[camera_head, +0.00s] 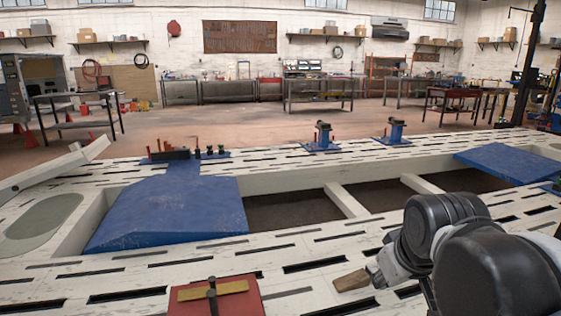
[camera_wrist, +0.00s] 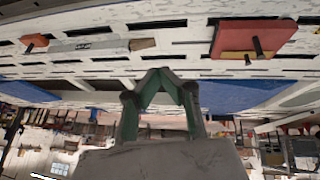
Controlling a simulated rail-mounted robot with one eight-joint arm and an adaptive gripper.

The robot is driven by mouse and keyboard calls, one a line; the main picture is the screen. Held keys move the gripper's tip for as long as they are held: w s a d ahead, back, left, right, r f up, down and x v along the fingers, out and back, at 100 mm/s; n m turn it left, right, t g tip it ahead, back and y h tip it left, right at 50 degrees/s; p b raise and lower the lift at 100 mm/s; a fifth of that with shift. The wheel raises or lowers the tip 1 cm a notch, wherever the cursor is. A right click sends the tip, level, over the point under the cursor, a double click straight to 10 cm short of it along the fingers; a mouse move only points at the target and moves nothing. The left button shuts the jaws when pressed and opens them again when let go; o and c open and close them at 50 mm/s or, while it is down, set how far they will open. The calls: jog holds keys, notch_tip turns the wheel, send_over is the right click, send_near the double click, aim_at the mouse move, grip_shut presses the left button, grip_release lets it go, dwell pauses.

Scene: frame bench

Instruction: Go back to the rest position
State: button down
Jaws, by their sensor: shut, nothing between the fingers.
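My gripper (camera_wrist: 162,74) shows in the wrist view, with green and dark fingers that meet at their tips. It is shut with nothing between the fingers and appears apart from the bench top. In the head view my dark arm fills the lower right, and the fingers cannot be made out there.
The white slotted frame bench (camera_head: 330,238) has open gaps and a blue ramp plate (camera_head: 175,212). A red block (camera_head: 190,303) with a yellowish strip lies at the front; it also shows in the wrist view (camera_wrist: 232,36). A wooden-ended piece (camera_head: 350,281) lies beside my arm.

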jog(key=s+f+m+t, duration=0.1)
jog(key=s+f+m, duration=0.2)
jog(key=s, duration=0.5)
notch_tip(320, 180, up, 14)
jog(key=p, duration=1.4)
jog(key=shift+r+p, duration=0.2)
jog(key=shift+p, duration=0.1)
jog(key=shift+w, duration=0.1)
